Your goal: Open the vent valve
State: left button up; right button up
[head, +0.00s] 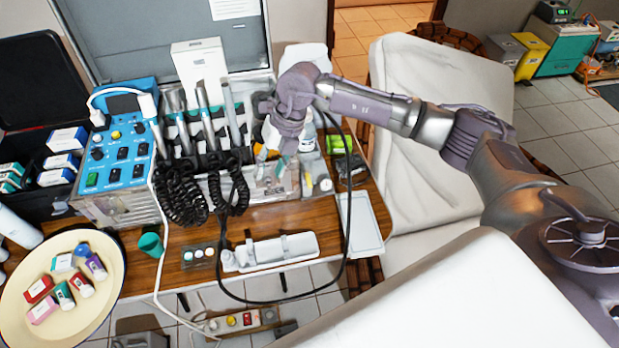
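My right arm reaches in from the right over the portable dental unit. Its gripper (284,146) is over the right part of the unit, close to the bottles and small items there. The fingers are small and partly covered by the wrist, so I cannot tell whether they are open or what they touch. The dental unit has a blue control panel (118,157) with knobs and buttons at its left, and several handpieces (205,120) with coiled black hoses in the middle. I cannot pick out the vent valve for certain; my gripper may hide it. My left gripper is out of view.
A black cable loop (347,235) hangs in front of the wooden table (136,285). A white tray (270,252) and a pale flat tray (362,222) lie along its front. A round cream tray (14,302) with small boxes is at left. A white padded chair (438,110) stands right.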

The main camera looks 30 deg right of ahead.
aim_at(309, 183)
jog(key=w+d+r+m+h, duration=0.15)
jog(key=d+h, duration=0.25)
jog(key=d, duration=0.7)
jog(key=f+p, duration=0.1)
jog(key=f, duration=0.3)
jog(key=f+p, duration=0.1)
jog(key=f, duration=0.4)
jog(key=f+p, duration=0.1)
jog(key=f, duration=0.3)
jog(key=shift+a+f, duration=0.35)
jog(key=shift+s, duration=0.1)
grip_shut()
